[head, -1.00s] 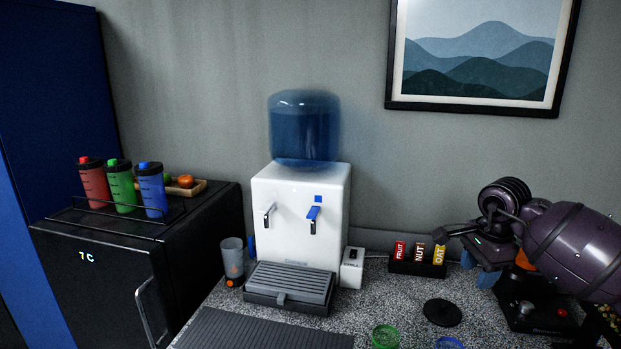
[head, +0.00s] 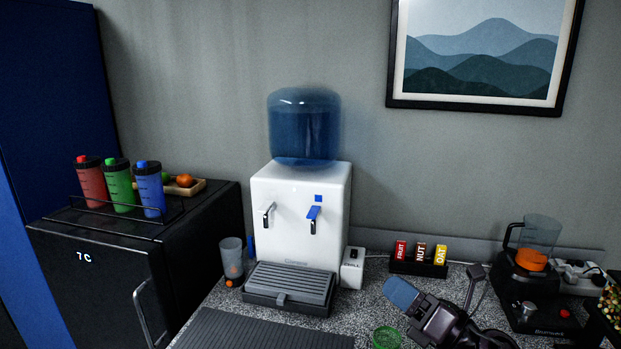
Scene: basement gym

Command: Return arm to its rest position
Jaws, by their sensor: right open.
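My right gripper (head: 437,284) is low at the right of the head view, over the counter (head: 378,273). Its fingers are spread, one blue-grey and one dark, and nothing is between them. My right arm comes in from the bottom edge beside it. The gripper is apart from the blender (head: 536,245), which stands to its right with orange contents in its jar. My left gripper is not in view.
A green ring lid (head: 386,338) lies just left of my gripper. Behind are snack bars in a black holder (head: 418,268). The water dispenser (head: 298,215) stands left, beside a cup (head: 231,258). Bottles (head: 121,186) stand on the black fridge (head: 95,270).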

